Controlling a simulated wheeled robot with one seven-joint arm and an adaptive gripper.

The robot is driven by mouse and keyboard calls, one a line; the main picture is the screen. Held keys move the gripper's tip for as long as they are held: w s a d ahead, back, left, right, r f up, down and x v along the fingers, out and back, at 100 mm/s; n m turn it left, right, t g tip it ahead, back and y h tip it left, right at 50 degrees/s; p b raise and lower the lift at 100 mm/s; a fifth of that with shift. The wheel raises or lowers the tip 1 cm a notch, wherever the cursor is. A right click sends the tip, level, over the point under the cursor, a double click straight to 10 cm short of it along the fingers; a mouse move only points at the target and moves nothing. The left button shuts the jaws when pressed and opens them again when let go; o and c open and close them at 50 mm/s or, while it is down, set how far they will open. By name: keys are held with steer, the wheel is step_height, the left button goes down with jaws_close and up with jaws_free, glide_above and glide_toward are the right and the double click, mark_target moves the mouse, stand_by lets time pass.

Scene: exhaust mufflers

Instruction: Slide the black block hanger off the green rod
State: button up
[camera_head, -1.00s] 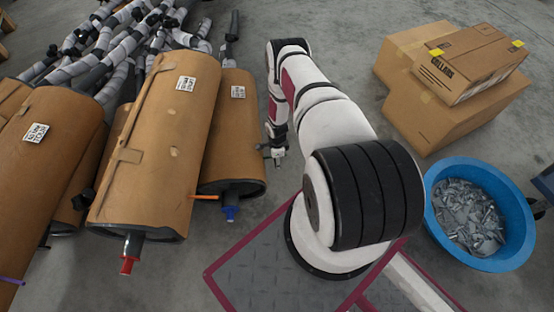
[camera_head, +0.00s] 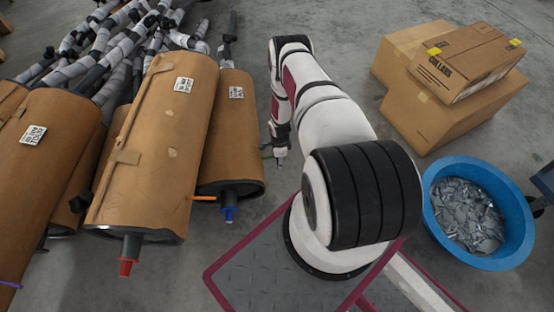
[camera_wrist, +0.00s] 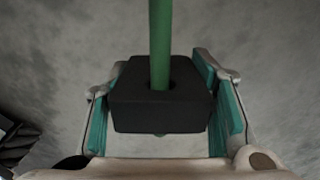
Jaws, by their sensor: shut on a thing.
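The black block hanger (camera_wrist: 160,110) sits between the two teal-padded fingers of my gripper (camera_wrist: 162,115) in the wrist view. My gripper is shut on it from both sides. The green rod (camera_wrist: 160,45) comes down from the top of the picture and enters the hole in the block, so the block is still around it. A small greenish bit shows just under the block's lower edge; I cannot tell if it is the rod's end. In the head view my gripper (camera_head: 276,158) is small, beside the right muffler, and the hanger and rod cannot be made out there.
Large brown mufflers (camera_head: 160,150) with grey wrapped pipes (camera_head: 110,60) lie at left; the right muffler (camera_head: 235,130) is close to my gripper. Cardboard boxes (camera_head: 440,110) and a blue tub (camera_head: 435,225) of grey scraps stand at right. Floor between is clear.

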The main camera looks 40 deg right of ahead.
steer(key=s+d+b, duration=0.1)
steer(key=s+d, duration=0.3)
steer(key=d, duration=0.2)
stand_by(1.6)
stand_by(0.5)
